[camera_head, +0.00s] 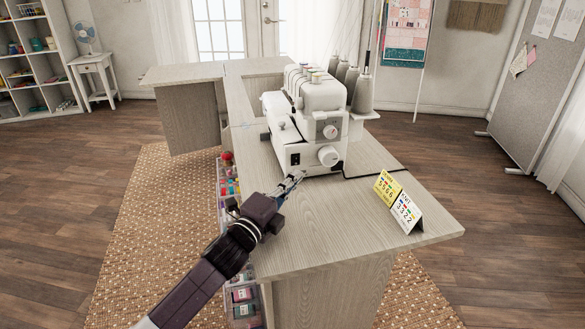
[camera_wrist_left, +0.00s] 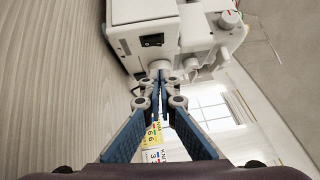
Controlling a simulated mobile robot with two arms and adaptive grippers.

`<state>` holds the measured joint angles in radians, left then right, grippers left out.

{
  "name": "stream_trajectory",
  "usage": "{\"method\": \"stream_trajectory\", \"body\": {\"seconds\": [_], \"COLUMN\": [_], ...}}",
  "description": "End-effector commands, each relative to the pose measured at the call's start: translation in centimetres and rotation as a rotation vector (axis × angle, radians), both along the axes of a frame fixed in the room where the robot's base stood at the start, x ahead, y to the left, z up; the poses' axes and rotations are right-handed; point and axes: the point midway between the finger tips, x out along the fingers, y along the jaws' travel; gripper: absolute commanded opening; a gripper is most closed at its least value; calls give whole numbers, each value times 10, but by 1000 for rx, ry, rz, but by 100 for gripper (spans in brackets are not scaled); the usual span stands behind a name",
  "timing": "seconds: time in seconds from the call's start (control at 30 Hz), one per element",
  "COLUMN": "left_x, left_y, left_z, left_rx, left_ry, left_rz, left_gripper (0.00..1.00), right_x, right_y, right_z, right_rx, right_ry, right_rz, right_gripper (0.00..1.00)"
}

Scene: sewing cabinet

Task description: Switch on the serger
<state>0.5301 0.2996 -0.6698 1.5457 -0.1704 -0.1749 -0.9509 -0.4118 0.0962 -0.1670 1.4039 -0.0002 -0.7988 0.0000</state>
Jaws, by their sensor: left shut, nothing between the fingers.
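The white serger (camera_head: 312,120) stands on the wooden cabinet top, with thread cones behind it. Its dark power switch (camera_head: 295,159) is low on the near side face, left of a round handwheel (camera_head: 329,156). My left gripper (camera_head: 297,177) is shut and empty, its tips just in front of the serger below the switch. In the left wrist view the shut fingers (camera_wrist_left: 161,80) point toward the serger (camera_wrist_left: 150,15), and the switch (camera_wrist_left: 152,40) shows above the tips. I cannot tell which way the switch is set. My right gripper is not in view.
A yellow and white folded card (camera_head: 398,203) stands on the cabinet top (camera_head: 330,225) right of my left gripper. A dark cord runs right from the serger. Clear drawers with colourful supplies (camera_head: 243,296) hang on the cabinet's left side. The front of the top is clear.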

Motion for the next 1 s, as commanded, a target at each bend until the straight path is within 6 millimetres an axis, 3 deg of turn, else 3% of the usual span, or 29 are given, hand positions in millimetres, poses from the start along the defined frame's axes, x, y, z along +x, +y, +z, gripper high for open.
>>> {"method": "stream_trajectory", "body": {"seconds": [0.07, 0.33, 0.9, 1.0], "left_x": [13, 44, 52, 56], "left_y": [-9, 1, 4, 5], "left_z": [1, 5, 7, 9], "left_rx": [0, 1, 1, -1], "left_ry": [-1, 0, 0, 1], "left_rz": [-1, 0, 1, 0], "left_gripper": [0, 0, 0, 0], "right_x": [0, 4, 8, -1], "right_y": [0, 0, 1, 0], "right_z": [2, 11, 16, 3], "right_rx": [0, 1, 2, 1], "right_ry": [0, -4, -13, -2], "right_rz": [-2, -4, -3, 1], "right_gripper": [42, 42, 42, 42]}}
